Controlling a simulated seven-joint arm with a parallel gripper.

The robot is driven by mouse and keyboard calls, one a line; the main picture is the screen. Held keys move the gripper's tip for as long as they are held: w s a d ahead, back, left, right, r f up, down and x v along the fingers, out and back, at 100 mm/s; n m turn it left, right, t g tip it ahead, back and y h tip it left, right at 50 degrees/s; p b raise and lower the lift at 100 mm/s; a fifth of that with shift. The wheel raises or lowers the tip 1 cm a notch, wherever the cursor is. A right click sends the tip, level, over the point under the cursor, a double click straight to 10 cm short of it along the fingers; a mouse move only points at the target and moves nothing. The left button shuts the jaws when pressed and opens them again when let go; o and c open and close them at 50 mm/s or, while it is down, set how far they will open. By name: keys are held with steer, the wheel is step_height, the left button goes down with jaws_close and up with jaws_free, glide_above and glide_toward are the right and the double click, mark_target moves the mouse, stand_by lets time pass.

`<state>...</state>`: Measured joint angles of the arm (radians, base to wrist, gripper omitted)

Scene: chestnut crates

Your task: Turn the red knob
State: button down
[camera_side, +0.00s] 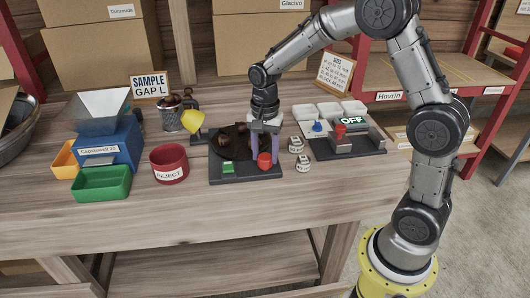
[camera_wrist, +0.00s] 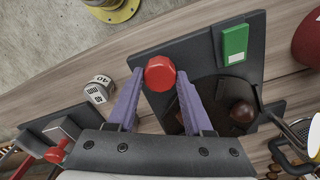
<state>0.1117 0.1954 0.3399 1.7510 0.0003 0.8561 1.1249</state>
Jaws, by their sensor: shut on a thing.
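The red knob (camera_side: 264,161) sits at the front right of a dark base plate on the table. In the wrist view the faceted red knob (camera_wrist: 160,73) lies between the tips of two purple fingers. My gripper (camera_side: 265,155) points down over the plate and is shut on this knob. In the wrist view my gripper (camera_wrist: 160,80) has one finger on each side of it. A green block (camera_side: 228,168) is on the same plate, left of the knob. Behind it is a dark round pan (camera_side: 222,143) holding brown chestnuts, partly hidden by my gripper.
A red REJECT bin (camera_side: 169,165), a green bin (camera_side: 101,184) and a blue hopper machine (camera_side: 125,145) stand left. The front table edge is clear.

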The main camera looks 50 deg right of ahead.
mark_target(265, 156)
steer(key=shift+r+m, duration=0.1)
steer(key=shift+m, duration=0.5)
steer(key=shift+c, duration=1.5)
jaws_free()
step_height(265, 156, up, 14)
